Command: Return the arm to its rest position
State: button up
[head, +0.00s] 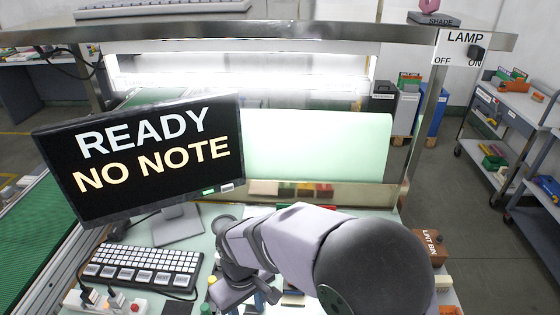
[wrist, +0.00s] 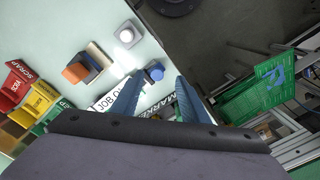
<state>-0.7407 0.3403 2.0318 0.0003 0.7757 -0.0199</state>
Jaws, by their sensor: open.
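My arm reaches across the front of the workbench in the head view, and its bulk hides much of the bench top there. My gripper (wrist: 158,97) shows in the wrist view as two blue fingers held apart, with nothing between them that I can see gripped. It is over the bench edge near a round blue knob (wrist: 154,73) and a label reading MARKER (wrist: 158,102). In the head view the fingertips are hidden or too small to make out.
A monitor (head: 148,160) reading READY NO NOTE and a keyboard (head: 145,268) stand at left. A power strip (head: 105,303) lies in front. The lamp switch (head: 477,52) is upper right. Coloured bins (wrist: 18,85) and a white button box (wrist: 127,34) are on the bench. A brown box (head: 430,247) sits at right.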

jog(key=s+d+f+g+h, duration=0.1)
jog(key=s+d+f, duration=0.1)
jog(key=s+d, duration=0.3)
jog(key=d+r+m, duration=0.2)
jog(key=d+m, duration=0.2)
jog(key=d, duration=0.6)
jog(key=d+r+m+t+y, duration=0.1)
jog(key=d+m, duration=0.3)
jog(key=d, duration=0.6)
jog(key=shift+r+m, duration=0.4)
jog(key=shift+r, duration=0.05)
